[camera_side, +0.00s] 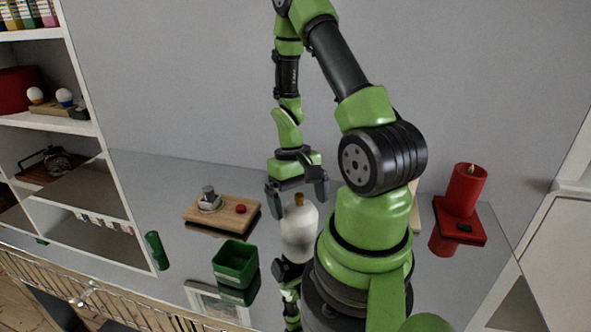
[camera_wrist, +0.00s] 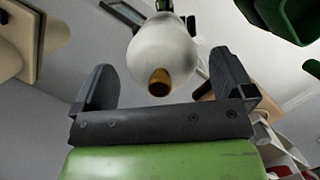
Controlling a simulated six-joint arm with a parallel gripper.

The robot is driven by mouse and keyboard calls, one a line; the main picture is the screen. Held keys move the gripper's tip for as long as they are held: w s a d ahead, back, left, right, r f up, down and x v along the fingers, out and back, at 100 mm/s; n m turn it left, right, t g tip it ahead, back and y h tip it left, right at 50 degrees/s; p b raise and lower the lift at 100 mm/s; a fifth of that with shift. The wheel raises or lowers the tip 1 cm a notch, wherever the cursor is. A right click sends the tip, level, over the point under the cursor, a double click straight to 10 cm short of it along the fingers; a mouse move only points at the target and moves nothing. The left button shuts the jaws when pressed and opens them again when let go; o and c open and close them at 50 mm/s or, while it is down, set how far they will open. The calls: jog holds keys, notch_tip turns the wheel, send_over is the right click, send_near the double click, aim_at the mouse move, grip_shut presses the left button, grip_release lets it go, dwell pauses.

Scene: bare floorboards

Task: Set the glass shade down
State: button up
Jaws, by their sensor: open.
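The glass shade (camera_side: 299,235) is a frosted white, rounded body with a brass-coloured neck on top. It stands upright on the glossy grey tabletop, just left of my arm's base. In the wrist view the shade (camera_wrist: 158,52) is at the top middle, with its brass neck toward me. My gripper (camera_side: 298,197) is open above the shade, its fingers pointing down on either side of the neck. In the wrist view the open jaws (camera_wrist: 163,78) have nothing clamped between them. The side view does not clearly show whether a finger touches the shade.
A wooden board (camera_side: 224,222) with a small metal piece and a red knob lies to the left. An open green box (camera_side: 235,262) is nearer the front. A red candle on a red holder (camera_side: 462,198) stands at the right. White shelves (camera_side: 50,119) rise at the left.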

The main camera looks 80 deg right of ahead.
jog(key=v, duration=1.1)
jog(key=w+a+r+n+t+h, duration=0.25)
jog(key=a+r+t, duration=0.25)
jog(key=a+r, duration=0.45)
jog(key=s+a+r+n+t+y, duration=0.2)
jog(key=s+a+r+t, duration=0.1)
jog(key=a, duration=0.6)
notch_tip(320, 180, up, 2)
jog(key=shift+a+t, duration=0.2)
jog(key=shift+t, duration=0.5)
